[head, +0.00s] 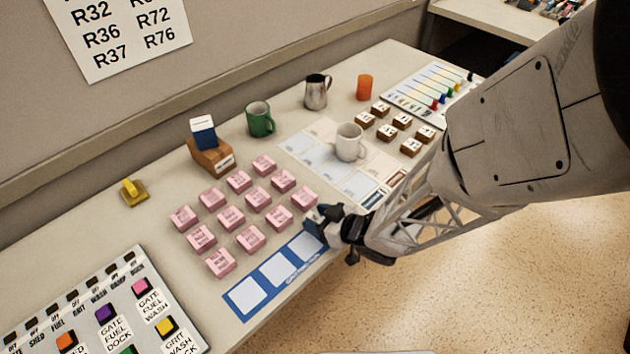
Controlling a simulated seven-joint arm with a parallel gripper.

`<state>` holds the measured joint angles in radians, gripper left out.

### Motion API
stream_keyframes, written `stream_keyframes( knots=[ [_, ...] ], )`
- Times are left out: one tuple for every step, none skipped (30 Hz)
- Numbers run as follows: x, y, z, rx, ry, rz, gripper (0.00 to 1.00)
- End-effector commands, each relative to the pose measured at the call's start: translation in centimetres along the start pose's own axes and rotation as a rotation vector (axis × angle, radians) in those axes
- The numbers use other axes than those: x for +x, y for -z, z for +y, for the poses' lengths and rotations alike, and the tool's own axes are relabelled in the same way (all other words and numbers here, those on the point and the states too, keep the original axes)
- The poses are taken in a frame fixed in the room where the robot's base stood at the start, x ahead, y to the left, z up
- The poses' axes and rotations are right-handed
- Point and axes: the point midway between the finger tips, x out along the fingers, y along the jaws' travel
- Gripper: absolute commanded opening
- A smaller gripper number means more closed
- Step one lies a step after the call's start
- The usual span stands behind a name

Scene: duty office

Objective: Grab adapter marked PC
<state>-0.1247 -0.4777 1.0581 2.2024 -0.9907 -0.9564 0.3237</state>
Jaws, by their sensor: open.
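Several pink blocks (231,218) stand in rows on the table, each with small dark print on top. Several brown blocks (387,132) with white tops and dark marks stand farther back on the right. The print on both sets is too small to read, so I cannot tell which piece is marked PC. My gripper (322,214) is open at the right end of the pink rows, close to the nearest right pink block (305,199). It covers the far end of a blue strip (261,284) with white squares. I cannot tell whether it touches anything.
A white mug (350,142) stands on a pale printed sheet (311,153). Behind are a green mug (259,121), metal pitcher (316,92), orange cup (364,88), brown card holder (212,158) and yellow object (133,192). A button panel (135,262) lies front left, a slider board (424,88) back right.

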Motion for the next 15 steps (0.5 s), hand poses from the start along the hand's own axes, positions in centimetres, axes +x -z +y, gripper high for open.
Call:
stream_keyframes(
  knots=[
    [0.37,-0.04,-0.07,0.000,0.002,0.000,0.53],
    [0.54,-0.04,-0.09,0.000,0.002,0.000,0.53],
    [0.72,-0.04,-0.11,0.000,0.002,-0.001,0.53],
    [0.82,-0.04,-0.10,0.000,0.002,0.000,0.53],
    [0.91,-0.02,-0.09,0.000,0.002,0.000,0.53],
    [1.00,-0.01,-0.07,0.000,0.001,0.000,0.53],
    [1.04,0.00,-0.06,0.000,0.001,0.000,0.53],
    [1.07,0.00,-0.05,0.000,0.001,0.000,0.53],
    [1.08,0.00,-0.04,0.000,0.001,0.000,0.53],
    [1.09,0.00,-0.04,0.000,0.000,0.000,0.53],
    [1.08,0.00,-0.04,0.000,0.000,0.000,0.53],
    [1.08,0.00,-0.04,0.000,0.000,0.000,0.53],
    [1.08,-0.01,-0.04,0.000,0.000,0.000,0.53],
    [1.07,-0.01,-0.04,0.000,0.000,0.000,0.53],
    [1.07,-0.01,-0.04,0.000,0.000,0.000,0.53]
  ],
)
